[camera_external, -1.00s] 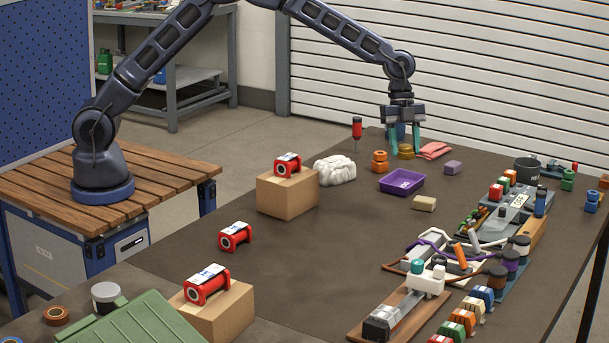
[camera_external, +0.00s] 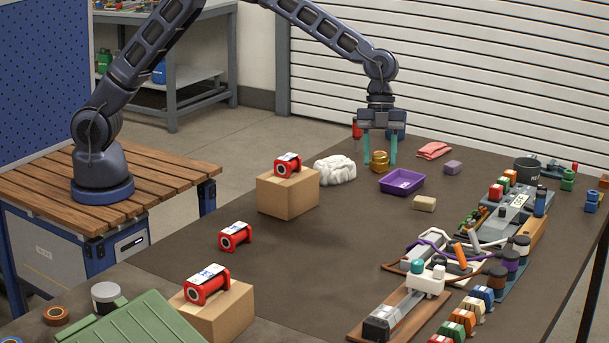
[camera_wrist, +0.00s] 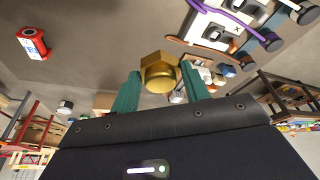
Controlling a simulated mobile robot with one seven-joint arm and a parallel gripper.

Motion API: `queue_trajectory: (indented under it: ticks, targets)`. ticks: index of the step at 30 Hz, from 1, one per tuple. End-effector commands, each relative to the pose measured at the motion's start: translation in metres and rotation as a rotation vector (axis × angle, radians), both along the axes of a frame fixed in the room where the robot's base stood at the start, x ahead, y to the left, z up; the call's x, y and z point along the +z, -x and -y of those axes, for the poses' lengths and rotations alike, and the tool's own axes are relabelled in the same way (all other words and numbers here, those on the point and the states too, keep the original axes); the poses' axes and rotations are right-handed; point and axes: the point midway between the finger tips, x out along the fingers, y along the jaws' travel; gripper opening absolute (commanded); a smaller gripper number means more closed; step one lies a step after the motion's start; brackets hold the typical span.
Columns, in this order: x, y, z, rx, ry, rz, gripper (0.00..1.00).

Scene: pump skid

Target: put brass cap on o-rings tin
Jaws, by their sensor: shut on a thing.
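The brass cap (camera_external: 380,158) is a gold hex-shaped piece between the two teal fingers of my gripper (camera_external: 380,161). In the wrist view the cap (camera_wrist: 158,70) sits between the fingertips, and my gripper is shut on it. In the external view the cap overlaps the place where an orange fitting stood; that fitting is hidden now. I cannot read a label that marks the o-rings tin. A dark grey round container (camera_external: 527,171) with small lettering stands at the table's right rear, away from my gripper.
A purple tray (camera_external: 402,181), white cloth bundle (camera_external: 335,169) and red folded cloth (camera_external: 434,150) are near my gripper. A red labelled unit (camera_external: 288,164) tops a cardboard box (camera_external: 287,196). The pump assembly (camera_external: 450,253) crowds the right side.

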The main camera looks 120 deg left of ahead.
Motion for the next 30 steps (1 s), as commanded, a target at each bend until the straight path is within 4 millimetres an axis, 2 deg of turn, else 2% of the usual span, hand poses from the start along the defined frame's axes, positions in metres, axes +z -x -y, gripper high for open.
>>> queue_trajectory:
  ticks: [1,3,8,14,23,30]
  targets:
    - [0.003,0.0,0.024,-0.038,0.001,0.001,0.2]
    - [0.005,0.002,0.056,-0.09,0.003,0.002,0.2]
    - [0.011,0.01,0.125,-0.208,0.006,0.004,0.2]
    - [0.018,0.03,0.211,-0.36,0.008,0.005,0.2]
    - [0.027,0.079,0.333,-0.595,0.008,0.006,0.2]
    - [0.032,0.134,0.423,-0.788,0.006,0.007,0.2]
